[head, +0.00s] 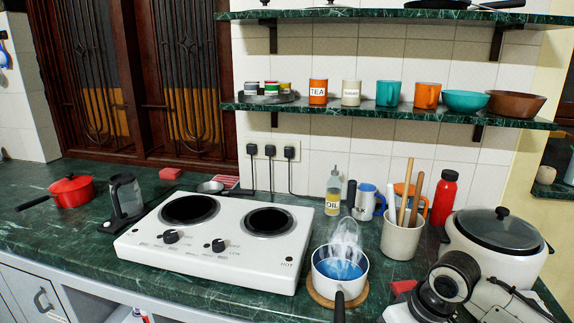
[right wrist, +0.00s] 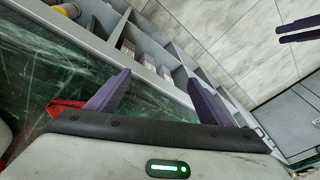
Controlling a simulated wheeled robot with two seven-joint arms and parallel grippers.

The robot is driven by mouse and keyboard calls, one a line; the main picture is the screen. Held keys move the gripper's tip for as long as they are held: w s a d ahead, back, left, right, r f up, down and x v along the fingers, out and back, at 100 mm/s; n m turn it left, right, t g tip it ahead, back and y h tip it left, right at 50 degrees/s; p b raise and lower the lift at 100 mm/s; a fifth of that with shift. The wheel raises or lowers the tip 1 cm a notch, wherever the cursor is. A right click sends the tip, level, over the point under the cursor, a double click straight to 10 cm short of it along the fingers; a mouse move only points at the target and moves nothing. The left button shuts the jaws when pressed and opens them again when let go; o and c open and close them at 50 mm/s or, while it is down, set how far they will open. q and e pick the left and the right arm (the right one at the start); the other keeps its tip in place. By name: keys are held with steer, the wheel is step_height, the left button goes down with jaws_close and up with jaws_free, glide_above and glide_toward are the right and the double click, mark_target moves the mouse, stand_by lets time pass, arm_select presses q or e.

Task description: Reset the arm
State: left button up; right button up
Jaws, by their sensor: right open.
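My right gripper (right wrist: 160,77) is open and empty in the right wrist view. Its two dark purple fingers are spread apart above the counter's edge and the grey shelving. Part of my right arm (head: 440,285) shows at the lower right of the head view; its gripper is out of that frame. Two dark purple prongs (right wrist: 299,30) enter at the top right of the right wrist view and look like my left gripper's fingers; whether they are open is unclear. No left arm shows in the head view.
A steaming white pot (head: 340,268) stands on a round wooden mat beside the two-burner stove (head: 215,240). The rice cooker (head: 497,245) and a utensil holder (head: 402,238) are close to my right arm. A red pot (head: 72,190) is at left.

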steer(key=s+a+f+t+y, duration=0.2)
steer(key=s+a+f, duration=0.25)
steer(key=f, duration=0.25)
steer(key=s+a+f+t+y, duration=0.1)
steer(key=s+a+f, duration=0.2)
steer(key=a+f, duration=0.25)
steer(key=s+d+f+t+h, duration=0.1)
steer(key=s+d+f, duration=0.2)
steer(key=s, duration=0.3)
steer(key=s+d+f+m+t+h, duration=0.1)
steer(key=s+d+f+t, duration=0.1)
steer(key=s, duration=0.5)
steer(key=shift+d+f+m, duration=0.3)
steer(key=shift+d+f, duration=0.3)
steer(key=shift+f, duration=0.35)
